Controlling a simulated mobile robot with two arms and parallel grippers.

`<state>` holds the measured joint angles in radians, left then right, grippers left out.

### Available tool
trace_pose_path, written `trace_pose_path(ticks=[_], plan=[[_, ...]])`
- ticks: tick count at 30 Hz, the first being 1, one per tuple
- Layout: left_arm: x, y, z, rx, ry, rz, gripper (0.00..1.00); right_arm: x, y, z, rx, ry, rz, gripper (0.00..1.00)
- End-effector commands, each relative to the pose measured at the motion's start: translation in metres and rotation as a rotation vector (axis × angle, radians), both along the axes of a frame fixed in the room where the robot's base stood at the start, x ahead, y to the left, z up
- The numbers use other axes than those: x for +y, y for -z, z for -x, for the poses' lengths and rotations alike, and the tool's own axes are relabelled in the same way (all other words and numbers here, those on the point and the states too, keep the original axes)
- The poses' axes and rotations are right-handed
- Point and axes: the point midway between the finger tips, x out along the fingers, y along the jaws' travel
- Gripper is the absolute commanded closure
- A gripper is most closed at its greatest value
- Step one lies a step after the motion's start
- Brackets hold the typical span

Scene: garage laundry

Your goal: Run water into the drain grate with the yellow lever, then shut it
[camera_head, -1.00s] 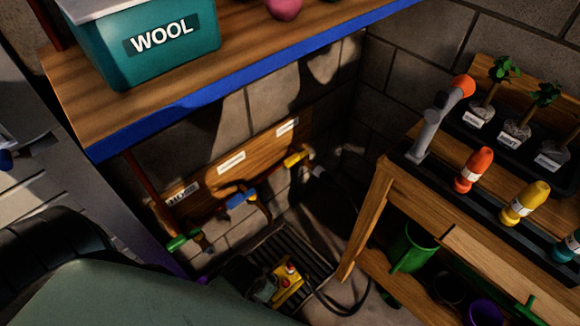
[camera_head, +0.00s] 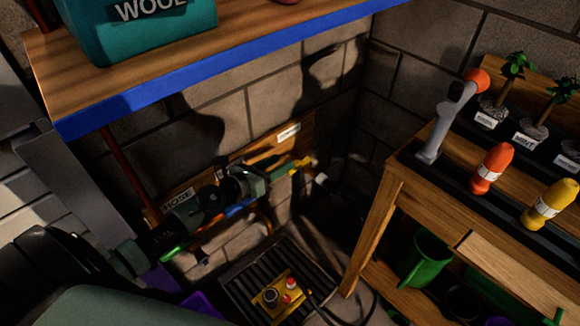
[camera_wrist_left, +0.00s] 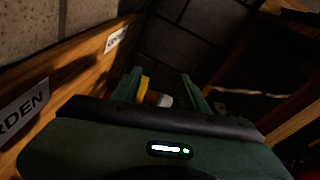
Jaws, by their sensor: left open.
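The yellow lever (camera_head: 301,164) is on the wooden board (camera_head: 262,148) low on the block wall, at the right end of a row of levers. It also shows in the left wrist view (camera_wrist_left: 143,87), between my fingers and close to the left one. My left gripper (camera_head: 280,172) is open and reaches along the board to the lever. In the left wrist view its two fingers (camera_wrist_left: 162,90) point at the lever; I cannot tell whether they touch it. The drain grate (camera_head: 246,268) is in the floor below, and no water shows on it. My right gripper is not in view.
A blue lever (camera_head: 240,209) and a green lever (camera_head: 172,253) are left of the yellow one, partly behind my arm. A yellow device (camera_head: 281,301) sits on the grate. A blue-edged shelf (camera_head: 240,70) overhangs; a wooden bench (camera_head: 408,182) stands at right.

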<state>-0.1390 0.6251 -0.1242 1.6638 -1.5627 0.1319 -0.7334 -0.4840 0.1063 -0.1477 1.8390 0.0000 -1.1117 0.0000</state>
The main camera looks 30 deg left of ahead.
Motion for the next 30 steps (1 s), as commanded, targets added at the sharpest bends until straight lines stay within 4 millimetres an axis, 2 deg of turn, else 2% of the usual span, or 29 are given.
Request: trace_pose_path(ticks=[1, 3, 8, 13, 21, 25, 30], plan=[[0.008, 0.013, -0.001, 0.031, 0.049, -0.108, 0.56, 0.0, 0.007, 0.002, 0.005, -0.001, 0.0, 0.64], [0.015, 0.027, 0.0, 0.066, 0.101, -0.213, 0.56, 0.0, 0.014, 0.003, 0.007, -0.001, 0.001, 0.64], [0.02, 0.042, -0.002, 0.101, 0.146, -0.303, 0.56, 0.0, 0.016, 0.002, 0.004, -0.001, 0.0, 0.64], [0.012, 0.051, -0.023, 0.1, 0.146, -0.301, 0.56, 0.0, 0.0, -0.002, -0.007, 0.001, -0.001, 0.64], [0.001, 0.067, -0.056, 0.1, 0.145, -0.299, 0.56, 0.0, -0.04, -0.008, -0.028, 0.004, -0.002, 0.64], [-0.002, 0.069, -0.063, 0.1, 0.145, -0.298, 0.56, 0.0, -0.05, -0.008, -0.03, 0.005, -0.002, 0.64], [-0.003, 0.07, -0.065, 0.101, 0.146, -0.299, 0.56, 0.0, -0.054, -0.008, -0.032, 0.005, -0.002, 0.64]])
